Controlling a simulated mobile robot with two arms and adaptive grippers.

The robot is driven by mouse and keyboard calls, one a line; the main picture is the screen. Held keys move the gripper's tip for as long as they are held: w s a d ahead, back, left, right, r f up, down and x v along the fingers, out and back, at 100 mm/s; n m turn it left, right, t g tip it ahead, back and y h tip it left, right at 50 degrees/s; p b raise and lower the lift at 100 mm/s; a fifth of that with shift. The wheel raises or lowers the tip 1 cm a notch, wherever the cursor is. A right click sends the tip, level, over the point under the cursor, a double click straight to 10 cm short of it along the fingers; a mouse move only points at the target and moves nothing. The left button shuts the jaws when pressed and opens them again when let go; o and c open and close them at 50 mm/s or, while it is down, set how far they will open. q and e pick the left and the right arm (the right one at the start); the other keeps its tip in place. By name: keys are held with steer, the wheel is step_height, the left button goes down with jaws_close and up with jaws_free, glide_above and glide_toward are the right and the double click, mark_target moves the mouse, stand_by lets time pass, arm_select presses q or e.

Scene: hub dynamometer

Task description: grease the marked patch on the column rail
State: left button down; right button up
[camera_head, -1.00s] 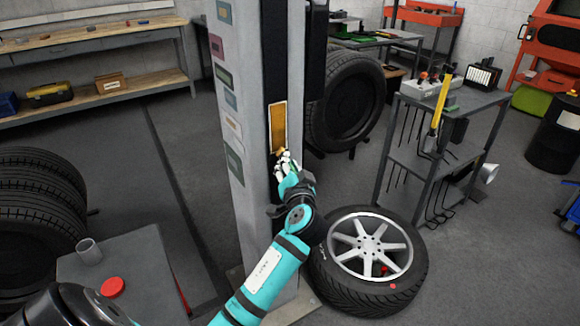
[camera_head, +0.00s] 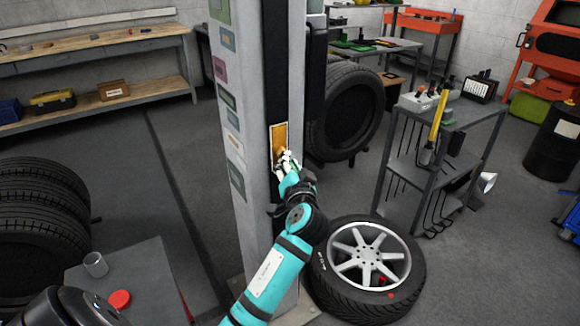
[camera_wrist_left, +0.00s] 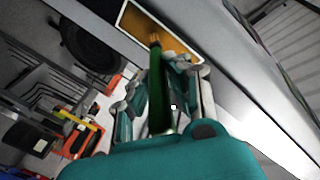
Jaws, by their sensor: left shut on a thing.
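The marked patch (camera_head: 279,138) is an upright amber rectangle with a pale border on the dark rail face of the grey column (camera_head: 235,150). In the left wrist view the patch (camera_wrist_left: 176,42) is orange, with uneven lighter and darker areas. My left gripper (camera_head: 287,163) is at the patch's lower end. It is shut on a green-handled brush (camera_wrist_left: 159,95), whose tan bristles overlap the patch in the wrist view. I cannot tell how firmly they touch. The brush is mostly hidden by the fingers in the head view. My right gripper is not in view.
A tyre with a silver wheel (camera_head: 368,257) lies on the floor right of the column. A grey cart (camera_head: 440,180) stands beyond it. A grey table (camera_head: 140,275) at lower left bears a cup (camera_head: 95,265) and a red round lid (camera_head: 119,300). Stacked tyres (camera_head: 40,215) stand left.

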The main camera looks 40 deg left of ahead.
arm_select(q)
steer(key=shift+r, duration=0.55)
step_height(320, 180, down, 8)
steer(key=b, duration=0.6)
steer(key=shift+r, duration=0.15)
steer(key=d, duration=0.1)
steer(key=s+d+b, duration=0.1)
steer(key=d, duration=0.1)
steer(key=s+d, duration=0.1)
steer(key=d, duration=0.1)
steer(key=shift+s+d, duration=0.15)
steer(key=shift+d, duration=0.1)
stand_by(0.3)
